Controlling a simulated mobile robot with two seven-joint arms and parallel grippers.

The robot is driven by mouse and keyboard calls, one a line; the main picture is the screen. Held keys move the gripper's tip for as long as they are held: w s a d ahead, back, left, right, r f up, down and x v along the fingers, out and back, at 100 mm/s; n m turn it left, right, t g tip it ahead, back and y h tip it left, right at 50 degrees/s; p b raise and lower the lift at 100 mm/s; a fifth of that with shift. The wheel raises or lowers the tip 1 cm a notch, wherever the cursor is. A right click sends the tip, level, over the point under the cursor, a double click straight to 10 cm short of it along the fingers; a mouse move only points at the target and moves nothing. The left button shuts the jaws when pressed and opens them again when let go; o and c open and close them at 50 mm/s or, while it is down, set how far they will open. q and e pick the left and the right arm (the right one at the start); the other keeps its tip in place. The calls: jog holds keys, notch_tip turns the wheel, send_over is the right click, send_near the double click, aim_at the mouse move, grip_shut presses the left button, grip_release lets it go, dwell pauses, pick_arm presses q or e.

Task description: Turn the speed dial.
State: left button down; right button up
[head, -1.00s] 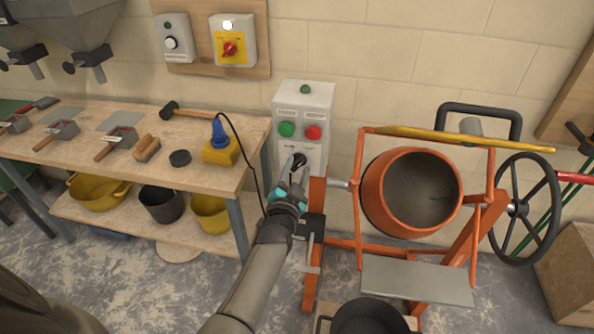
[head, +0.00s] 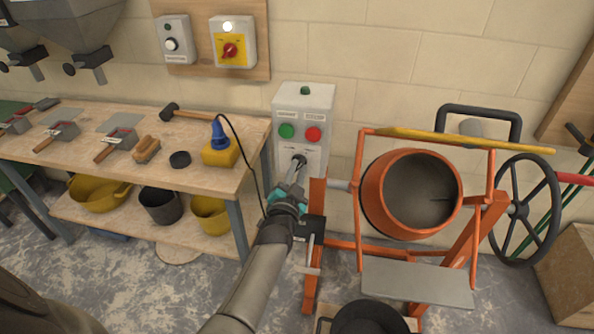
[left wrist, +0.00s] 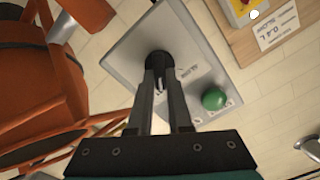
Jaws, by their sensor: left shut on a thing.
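The grey control box (head: 314,98) is on the wall left of the orange mixer, with a green button (head: 286,130) and a red button (head: 313,134). The black speed dial (left wrist: 157,58) is on its face below the buttons. My left gripper (head: 298,163) reaches up to the box from below and is shut on the dial. In the left wrist view its two fingers (left wrist: 160,78) lie on either side of the dial and hide part of it. The dial's pointer and scale cannot be read. My right gripper is not in view.
The orange mixer (head: 375,185) with its handwheel (head: 515,210) stands close on the right. A black cable hangs between bench and box.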

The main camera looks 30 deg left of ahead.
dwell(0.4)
pick_arm(q)
jog(key=n, duration=0.3)
jog(key=shift+s+a+n, duration=0.1)
jog(key=shift+a+n, duration=0.05)
jog(key=shift+n, duration=2.5)
jog(key=shift+a+n, duration=0.15)
jog(key=shift+n, duration=2.8)
jog(key=c, duration=0.8)
grip_release()
jog(key=shift+c, duration=0.2)
